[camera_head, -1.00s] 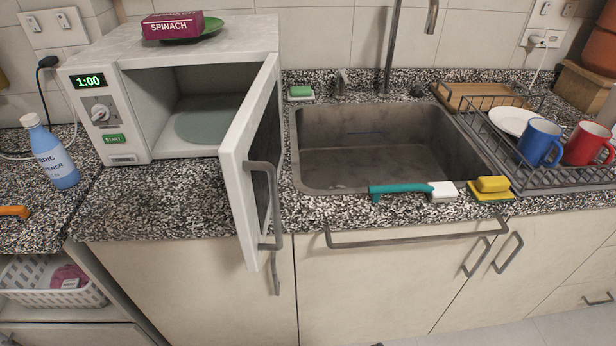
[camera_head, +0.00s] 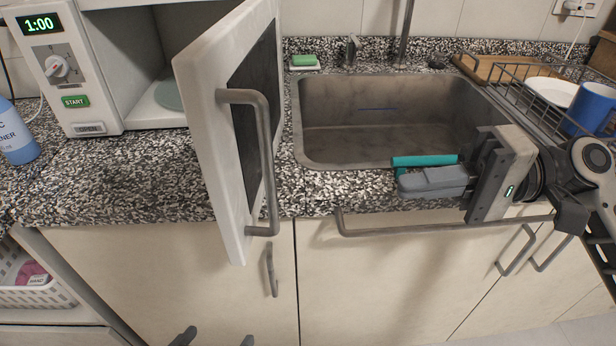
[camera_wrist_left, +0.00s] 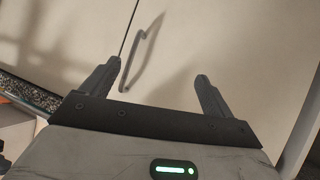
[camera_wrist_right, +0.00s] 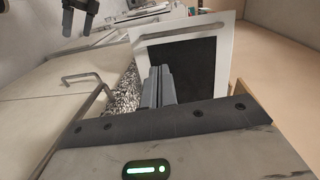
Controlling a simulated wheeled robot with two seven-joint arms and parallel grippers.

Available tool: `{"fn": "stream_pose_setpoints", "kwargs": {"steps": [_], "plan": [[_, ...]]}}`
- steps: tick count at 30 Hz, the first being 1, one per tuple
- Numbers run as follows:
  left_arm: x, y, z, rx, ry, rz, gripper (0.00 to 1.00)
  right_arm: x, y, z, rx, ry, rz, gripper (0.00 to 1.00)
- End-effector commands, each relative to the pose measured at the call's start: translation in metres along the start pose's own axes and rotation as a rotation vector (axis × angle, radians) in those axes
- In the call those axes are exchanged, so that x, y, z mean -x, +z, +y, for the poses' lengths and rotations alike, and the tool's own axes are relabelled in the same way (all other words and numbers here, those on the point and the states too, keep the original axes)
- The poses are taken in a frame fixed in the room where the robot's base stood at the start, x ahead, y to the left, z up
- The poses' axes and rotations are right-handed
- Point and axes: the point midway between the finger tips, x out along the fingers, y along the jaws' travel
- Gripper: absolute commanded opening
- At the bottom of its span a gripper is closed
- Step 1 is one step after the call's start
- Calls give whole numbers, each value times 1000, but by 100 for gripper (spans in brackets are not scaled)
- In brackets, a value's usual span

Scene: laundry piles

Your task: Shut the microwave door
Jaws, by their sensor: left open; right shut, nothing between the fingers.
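The white microwave (camera_head: 105,75) stands at the left of the counter, its door (camera_head: 205,120) wide open and jutting over the counter's front edge. The door has a dark window and a grey bar handle (camera_head: 265,160). The right wrist view shows the door (camera_wrist_right: 226,60) beyond my right fingers. My right gripper (camera_head: 404,183) is shut and empty, to the right of the door and apart from it, over the counter edge before the sink. My left gripper (camera_head: 216,340) is open and empty, low before the cabinets; only its fingertips show in the head view.
The sink (camera_head: 390,115) lies behind my right gripper, with a teal-handled brush (camera_head: 425,160) partly hidden by it. A rack (camera_head: 510,110) with a white plate and blue mug is at right. A blue bottle (camera_head: 15,135) is at left. Cabinet handles (camera_head: 440,228) stick out below the counter.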

Motion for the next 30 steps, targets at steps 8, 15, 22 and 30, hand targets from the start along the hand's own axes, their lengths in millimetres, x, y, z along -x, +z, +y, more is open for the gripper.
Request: {"fn": "stream_pose_setpoints", "kwargs": {"steps": [8,15,22,30], "plan": [[1,-1,1,0,1,1,87,5,2,-37,-44,-94,-47,0],[5,-6,0,-12,-6,-8,87,-39,5,-43,-41,-96,-50,0],[8,-5,-1,-25,-14,-26,87,-88,7,-47,-41,-95,-49,0],[7,-11,-3,-47,-22,-26,87,-121,7,-48,-43,-94,-46,0]]}}
